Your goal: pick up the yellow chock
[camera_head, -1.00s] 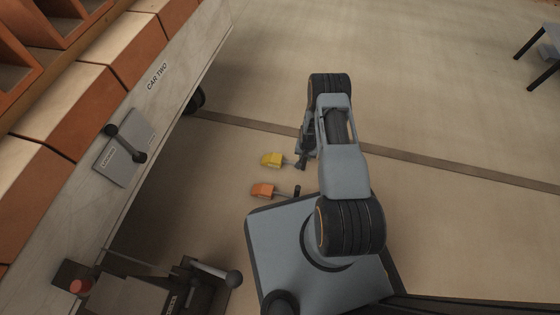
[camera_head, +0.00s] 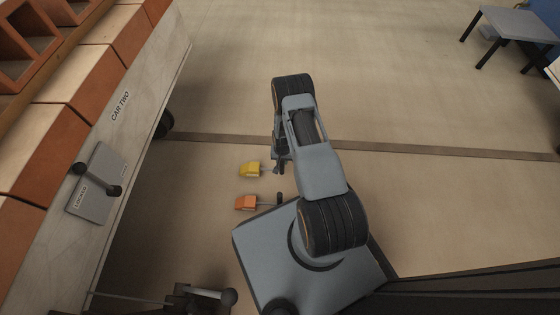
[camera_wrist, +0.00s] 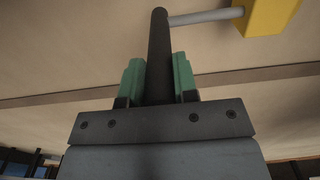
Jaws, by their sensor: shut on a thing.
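The yellow chock (camera_head: 250,170) is a small wedge block with a thin grey rod leading to a dark handle. It is left of my gripper (camera_head: 281,163) in the head view. In the wrist view my gripper (camera_wrist: 158,80) has its green finger pads on both sides of the dark upright handle, shut on it. The yellow block (camera_wrist: 268,14) shows at the upper right there, partly cut off. I cannot tell whether the chock touches the floor.
An orange chock (camera_head: 246,203) with its own rod and dark handle lies just nearer, close to my base. The car marked CAR TWO (camera_head: 120,105), with a lever plate (camera_head: 97,185), stands on the left. A table (camera_head: 515,24) is far right. Floor beyond is open.

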